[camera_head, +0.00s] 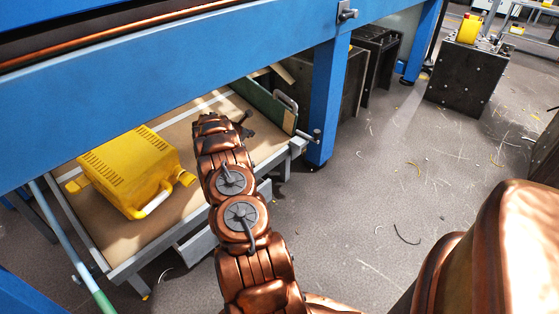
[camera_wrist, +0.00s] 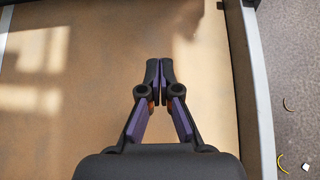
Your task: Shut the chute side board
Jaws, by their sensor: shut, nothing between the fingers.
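The chute (camera_head: 122,262) has a tan floor and grey metal rails and sits under a blue frame. In the wrist view its tan floor (camera_wrist: 205,110) and grey right rail (camera_wrist: 257,100) show. A green board with a grey handle (camera_head: 286,101), seemingly the side board, stands along the chute's right end; I cannot tell how far it is open. My gripper (camera_head: 246,124) is over the chute near this board, partly hidden by my arm. In the wrist view my gripper (camera_wrist: 159,72) is shut and empty above the tan floor. The board is not recognisable there.
A blue post (camera_head: 328,100) stands just right of the board, and a blue beam (camera_head: 180,85) crosses above. The grey floor right of the chute is mostly clear, with scattered shavings.

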